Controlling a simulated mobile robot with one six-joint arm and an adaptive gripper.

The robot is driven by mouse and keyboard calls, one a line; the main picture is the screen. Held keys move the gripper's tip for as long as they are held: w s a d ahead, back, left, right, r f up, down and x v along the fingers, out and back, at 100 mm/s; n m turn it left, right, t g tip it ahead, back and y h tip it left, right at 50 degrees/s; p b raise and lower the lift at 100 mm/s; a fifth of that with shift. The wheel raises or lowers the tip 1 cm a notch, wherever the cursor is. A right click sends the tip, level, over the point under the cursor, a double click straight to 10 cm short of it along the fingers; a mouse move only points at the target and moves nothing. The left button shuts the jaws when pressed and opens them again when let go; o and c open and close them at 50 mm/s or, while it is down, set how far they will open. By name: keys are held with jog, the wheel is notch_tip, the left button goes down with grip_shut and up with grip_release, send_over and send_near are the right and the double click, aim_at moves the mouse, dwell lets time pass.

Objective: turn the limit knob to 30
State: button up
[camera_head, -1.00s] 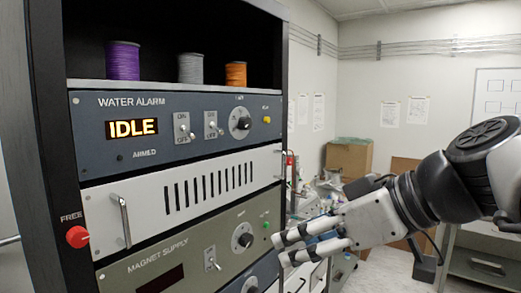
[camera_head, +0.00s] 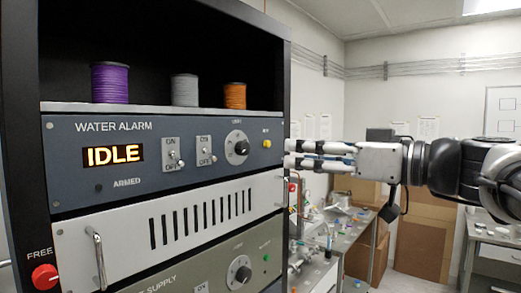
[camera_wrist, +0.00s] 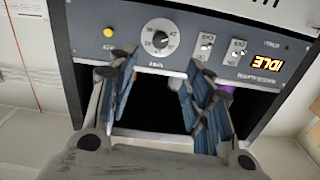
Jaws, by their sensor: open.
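The panel's display (camera_head: 114,155) reads IDLE in the head view. My gripper (camera_head: 288,153) is open and empty to the right of the panel, at about the knob's height, fingers pointing left. In the wrist view, which is upside down, the knob (camera_wrist: 160,36) shows beyond and between my open fingers (camera_wrist: 160,62), not touched by them. The dial's numbers are too small to read.
Two toggle switches (camera_head: 188,156) sit left of the knob and a yellow button (camera_head: 267,143) right of it. Spools (camera_head: 185,89) stand on the shelf above. The magnet supply below has its own knob (camera_head: 239,271). A red FREE knob (camera_head: 44,277) is at lower left.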

aim_at(246, 149)
jog(key=p+x, duration=0.1)
jog(key=x, duration=1.2)
jog(key=shift+w+a+p, duration=0.1)
jog(key=shift+p, duration=0.3)
jog(key=shift+c, duration=0.2)
jog(key=c, duration=1)
jog(key=shift+c, duration=0.2)
